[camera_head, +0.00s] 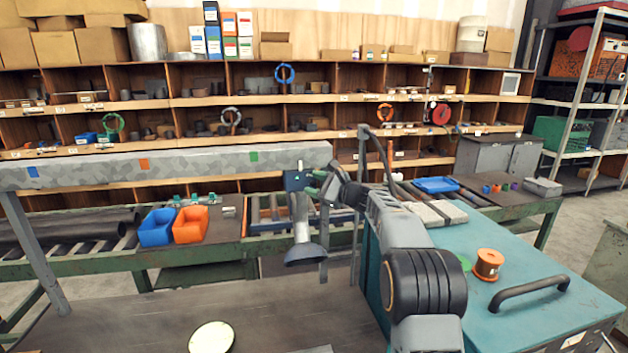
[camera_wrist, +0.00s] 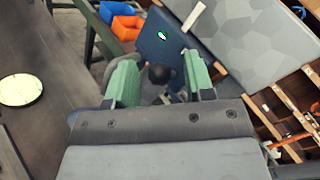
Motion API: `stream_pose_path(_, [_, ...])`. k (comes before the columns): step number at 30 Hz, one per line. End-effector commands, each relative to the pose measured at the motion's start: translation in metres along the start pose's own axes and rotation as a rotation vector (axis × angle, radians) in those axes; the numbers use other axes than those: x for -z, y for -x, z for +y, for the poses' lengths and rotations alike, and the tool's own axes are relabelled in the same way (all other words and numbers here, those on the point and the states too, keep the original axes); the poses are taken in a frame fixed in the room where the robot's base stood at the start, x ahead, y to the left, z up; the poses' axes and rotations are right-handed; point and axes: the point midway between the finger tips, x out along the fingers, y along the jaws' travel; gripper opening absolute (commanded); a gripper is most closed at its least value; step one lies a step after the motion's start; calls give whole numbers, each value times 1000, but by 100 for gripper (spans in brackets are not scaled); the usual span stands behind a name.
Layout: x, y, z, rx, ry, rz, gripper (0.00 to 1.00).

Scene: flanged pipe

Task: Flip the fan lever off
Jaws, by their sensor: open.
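A dark blue switch box (camera_head: 296,181) hangs at the right end of a grey patterned duct. In the wrist view the blue box (camera_wrist: 160,42) shows a lit green mark on its face. A dark rounded knob (camera_wrist: 159,74), which looks like the lever's end, shows between my green fingers in that view. My gripper (camera_wrist: 159,62) is open, one finger on each side of the knob, with no clear contact. In the head view my gripper (camera_head: 316,186) is beside the box's right side, and the lever cannot be made out.
The patterned duct (camera_head: 160,166) runs left from the box. A grey funnel-shaped hood (camera_head: 305,254) hangs just below my gripper. Blue (camera_head: 157,228) and orange (camera_head: 190,225) bins stand on the bench to the left. A teal cabinet (camera_head: 530,260) with a black handle stands to the right.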

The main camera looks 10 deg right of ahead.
Motion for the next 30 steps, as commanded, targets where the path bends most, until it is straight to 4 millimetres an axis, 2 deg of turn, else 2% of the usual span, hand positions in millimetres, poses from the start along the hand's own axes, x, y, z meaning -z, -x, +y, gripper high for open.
stream_pose_path(4, [0,-7,0,0,-1,0,48])
stream_pose_path(14, [0,-8,0,0,0,0,48])
stream_pose_path(27, [0,-8,0,0,0,0,5])
stream_pose_path(30, [2,-6,-1,0,1,1,0])
